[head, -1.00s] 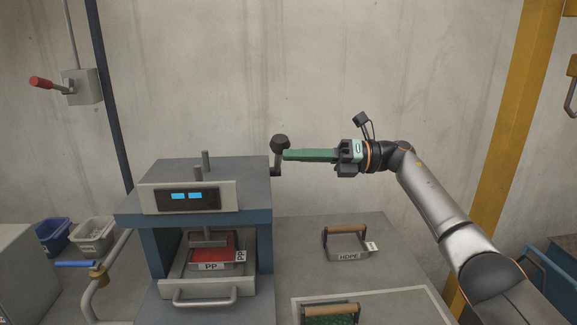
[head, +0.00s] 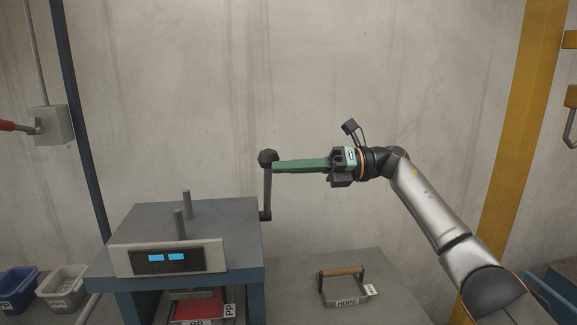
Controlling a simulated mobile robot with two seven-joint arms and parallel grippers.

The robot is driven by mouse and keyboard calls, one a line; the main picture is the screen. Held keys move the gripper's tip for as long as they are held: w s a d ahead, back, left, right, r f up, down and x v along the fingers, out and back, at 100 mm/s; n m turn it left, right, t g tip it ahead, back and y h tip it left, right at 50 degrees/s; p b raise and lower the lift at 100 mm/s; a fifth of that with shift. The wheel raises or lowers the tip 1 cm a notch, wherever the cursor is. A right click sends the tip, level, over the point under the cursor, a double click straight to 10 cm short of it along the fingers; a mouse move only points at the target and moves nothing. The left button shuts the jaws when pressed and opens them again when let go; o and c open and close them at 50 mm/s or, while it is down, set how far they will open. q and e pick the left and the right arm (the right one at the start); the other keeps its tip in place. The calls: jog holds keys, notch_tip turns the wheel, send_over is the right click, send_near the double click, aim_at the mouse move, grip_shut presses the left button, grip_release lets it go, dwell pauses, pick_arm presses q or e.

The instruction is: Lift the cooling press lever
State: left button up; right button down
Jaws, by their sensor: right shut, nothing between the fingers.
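The cooling press (head: 245,279) stands at lower left, with a blue-grey body and a lit display. Its lever (head: 267,190) is on the right side and stands upright, with a black knob (head: 268,157) on top. My right gripper (head: 276,166) comes from the right with its long green fingers shut and empty. The fingertips are at the lever just below the knob; I cannot tell if they touch it. A red mould marked PP (head: 199,308) shows partly inside the press, cut off by the frame's bottom. My left gripper is not in view.
A handled mould marked HDPE (head: 345,298) lies on the grey table (head: 385,275) right of the press. Blue (head: 18,288) and grey (head: 62,285) bins stand at left. A wall switch box (head: 52,125) and a yellow post (head: 515,130) flank the clear wall.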

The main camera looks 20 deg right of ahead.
jog(key=shift+w+d+r+t, duration=0.15)
jog(key=shift+d+r, duration=0.05)
jog(key=shift+r, duration=0.3)
jog(key=shift+w+d+r+t, duration=0.1)
jog(key=shift+d+r+t, duration=0.1)
jog(key=shift+r, duration=0.3)
jog(key=f+b+v, duration=0.1)
jog(key=b+v, duration=0.1)
jog(key=v, duration=0.9)
jog(key=shift+s+d+f, duration=0.15)
jog(key=shift+d+f, duration=0.2)
jog(key=shift+f, duration=0.05)
jog(key=shift+s+f, duration=0.1)
